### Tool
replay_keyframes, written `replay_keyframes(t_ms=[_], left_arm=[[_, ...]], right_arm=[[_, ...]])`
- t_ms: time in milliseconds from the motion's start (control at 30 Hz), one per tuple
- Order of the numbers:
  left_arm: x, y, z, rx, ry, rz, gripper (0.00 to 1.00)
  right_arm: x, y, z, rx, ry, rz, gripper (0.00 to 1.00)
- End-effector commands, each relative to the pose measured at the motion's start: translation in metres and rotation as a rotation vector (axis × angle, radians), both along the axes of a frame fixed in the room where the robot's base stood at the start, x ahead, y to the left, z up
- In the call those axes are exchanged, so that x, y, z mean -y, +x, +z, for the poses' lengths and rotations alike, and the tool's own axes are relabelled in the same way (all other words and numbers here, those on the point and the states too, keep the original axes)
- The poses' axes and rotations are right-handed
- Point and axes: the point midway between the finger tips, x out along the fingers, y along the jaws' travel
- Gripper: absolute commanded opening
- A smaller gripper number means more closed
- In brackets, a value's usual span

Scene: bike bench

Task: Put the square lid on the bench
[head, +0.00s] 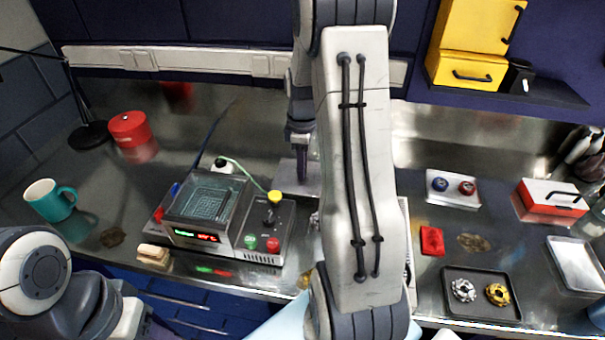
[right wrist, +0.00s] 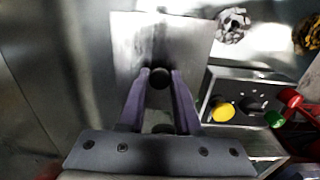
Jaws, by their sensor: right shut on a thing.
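The square lid is a flat grey plate with a dark round knob. In the right wrist view the lid (right wrist: 130,50) lies beyond my fingers, with its knob between the fingertips. My right gripper (right wrist: 160,75) has purple fingers and is shut on that knob. In the head view the right gripper (head: 301,160) points down behind my arm, and part of the lid (head: 287,177) shows beneath it, behind the control box. I cannot tell whether the lid touches the bench. The metal bench (head: 245,125) is shiny. My left gripper is out of view; only its arm shows at lower left.
A control box (head: 275,228) with a glass-topped unit (head: 205,195) stands left of centre. A teal mug (head: 50,200) and a red tin (head: 130,130) are farther left. A black tray (head: 482,280) with two gears is at right. Bench behind the control box is mostly clear.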

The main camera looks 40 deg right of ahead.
Motion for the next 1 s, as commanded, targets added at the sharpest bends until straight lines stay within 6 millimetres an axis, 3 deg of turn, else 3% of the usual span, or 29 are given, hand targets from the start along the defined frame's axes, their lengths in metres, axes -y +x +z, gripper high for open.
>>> replay_keyframes(t_ms=[300,700,733,800,1000], left_arm=[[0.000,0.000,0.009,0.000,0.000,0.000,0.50],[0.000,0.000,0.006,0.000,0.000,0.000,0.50],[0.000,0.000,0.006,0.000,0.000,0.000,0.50],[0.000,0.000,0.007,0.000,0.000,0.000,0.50],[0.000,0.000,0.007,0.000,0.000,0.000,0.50]], right_arm=[[-0.001,0.001,-0.037,-0.002,0.001,-0.001,0.00],[0.000,0.001,-0.045,0.000,0.000,-0.001,0.00],[0.000,0.001,-0.045,0.000,0.000,-0.001,0.36],[0.000,0.001,-0.044,0.000,0.000,-0.001,0.62],[0.000,0.001,-0.044,0.000,0.000,-0.001,0.62]])
